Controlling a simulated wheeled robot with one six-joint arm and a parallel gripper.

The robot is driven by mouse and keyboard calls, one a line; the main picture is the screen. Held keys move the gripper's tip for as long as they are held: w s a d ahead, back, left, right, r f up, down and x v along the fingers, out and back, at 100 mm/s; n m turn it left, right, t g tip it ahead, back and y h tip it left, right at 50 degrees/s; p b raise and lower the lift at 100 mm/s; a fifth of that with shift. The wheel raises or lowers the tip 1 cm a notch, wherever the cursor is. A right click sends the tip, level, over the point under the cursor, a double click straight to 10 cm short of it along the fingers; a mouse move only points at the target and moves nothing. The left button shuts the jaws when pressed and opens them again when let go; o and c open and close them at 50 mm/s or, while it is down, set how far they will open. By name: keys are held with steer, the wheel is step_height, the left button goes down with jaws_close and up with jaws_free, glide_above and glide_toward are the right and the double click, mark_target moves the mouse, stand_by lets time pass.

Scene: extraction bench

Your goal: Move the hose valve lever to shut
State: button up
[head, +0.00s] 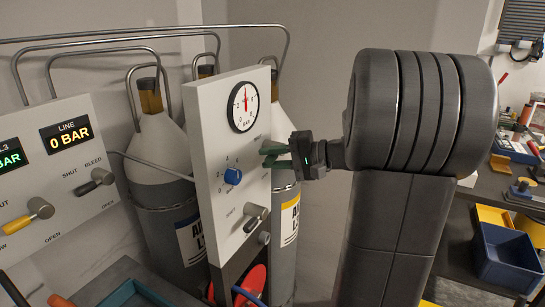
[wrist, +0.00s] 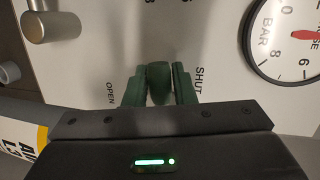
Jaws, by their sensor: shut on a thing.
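My gripper (wrist: 158,92) has its two green fingers closed on the sides of a dark green lever handle (wrist: 158,78) on the white panel. The word OPEN is printed to the left of the handle and SHUT to the right in the wrist view. No name label for this valve is readable, and its pivot is hidden. In the head view my gripper (head: 276,157) reaches the white panel (head: 208,170) from the right, below the gauge, and the held handle is hard to make out between the fingers.
The same panel bears a round gauge (head: 243,106), a blue knob (head: 233,176) and a metal lever (head: 256,219) lower down. A left panel has a yellow lever (head: 41,208) and a black lever (head: 102,177). Gas cylinders (head: 160,150) stand behind. A cluttered bench is at right.

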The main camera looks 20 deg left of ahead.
steer(key=shift+r+m, duration=0.25)
steer(key=shift+m, duration=0.25)
steer(key=o, duration=0.9)
steer(key=shift+o, duration=0.2)
steer(key=b+v, duration=0.2)
steer(key=v, duration=1.1)
steer(key=shift+w+d, duration=0.2)
steer(key=shift+d, duration=0.2)
steer(key=shift+f, duration=0.1)
